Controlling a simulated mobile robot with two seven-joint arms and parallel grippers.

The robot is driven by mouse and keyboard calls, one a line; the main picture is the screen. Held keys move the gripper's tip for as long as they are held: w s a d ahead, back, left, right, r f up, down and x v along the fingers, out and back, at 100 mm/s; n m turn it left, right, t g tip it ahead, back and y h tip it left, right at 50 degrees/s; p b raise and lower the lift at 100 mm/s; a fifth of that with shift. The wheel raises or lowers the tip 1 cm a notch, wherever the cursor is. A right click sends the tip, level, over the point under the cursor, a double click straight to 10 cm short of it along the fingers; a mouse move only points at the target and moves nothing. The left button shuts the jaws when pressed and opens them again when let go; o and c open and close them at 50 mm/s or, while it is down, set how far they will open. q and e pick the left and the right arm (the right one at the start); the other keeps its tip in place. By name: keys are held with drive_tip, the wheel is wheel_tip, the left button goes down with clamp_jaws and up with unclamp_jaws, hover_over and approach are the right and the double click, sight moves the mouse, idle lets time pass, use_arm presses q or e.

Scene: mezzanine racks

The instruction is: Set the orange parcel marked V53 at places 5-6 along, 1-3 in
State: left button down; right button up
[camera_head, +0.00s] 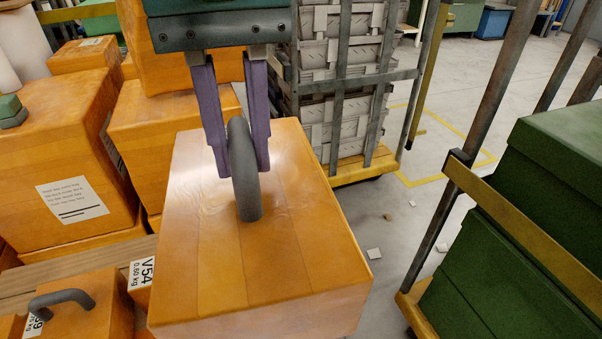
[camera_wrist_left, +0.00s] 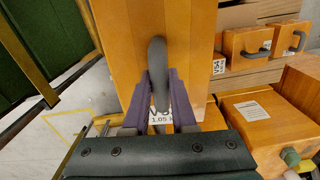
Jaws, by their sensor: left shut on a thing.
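My left gripper (camera_head: 234,165) comes down from the top of the head view, its two purple fingers shut on the dark grey handle (camera_head: 244,180) of a large orange parcel (camera_head: 255,265). The left wrist view shows the same parcel (camera_wrist_left: 190,40), handle (camera_wrist_left: 157,65) and gripper (camera_wrist_left: 160,100). A white label (camera_wrist_left: 160,117) on the parcel is partly hidden by the fingers; a "V" and "1.05" show, but the full number cannot be read. The parcel's underside is hidden, so I cannot tell whether it touches anything. My right gripper is not in view.
Another orange parcel marked V54 (camera_head: 142,274) and a handled one (camera_head: 85,305) lie at lower left. Stacked orange boxes (camera_head: 60,150) stand left and behind. A rack of grey crates (camera_head: 342,80) stands at the back. Green boxes (camera_head: 555,200) fill a cart at right. Floor between (camera_head: 430,215) has small scraps.

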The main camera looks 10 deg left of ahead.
sight(262, 219)
use_arm(q)
drive_tip(key=shift+n, duration=0.6)
drive_tip(key=f+b, duration=0.1)
drive_tip(key=f, duration=0.2)
drive_tip(key=f+b, duration=0.2)
drive_tip(key=d+f+b, duration=0.1)
drive_tip(key=f, duration=0.2)
drive_tip(key=shift+s+f+b, duration=0.1)
drive_tip(key=shift+f+b, duration=0.25)
wheel_tip(262, 219, down, 20)
drive_tip(key=b, duration=0.7)
drive_tip(key=shift+r+b, duration=0.2)
drive_tip(key=shift+b, duration=0.1)
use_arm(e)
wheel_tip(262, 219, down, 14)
use_arm(q)
drive_tip(key=shift+d+f, duration=0.1)
drive_tip(key=shift+f, duration=0.3)
drive_tip(key=c, duration=1.2)
unclamp_jaws()
drive_tip(key=shift+f, duration=0.15)
drive_tip(key=o, duration=0.5)
drive_tip(key=shift+c, duration=0.2)
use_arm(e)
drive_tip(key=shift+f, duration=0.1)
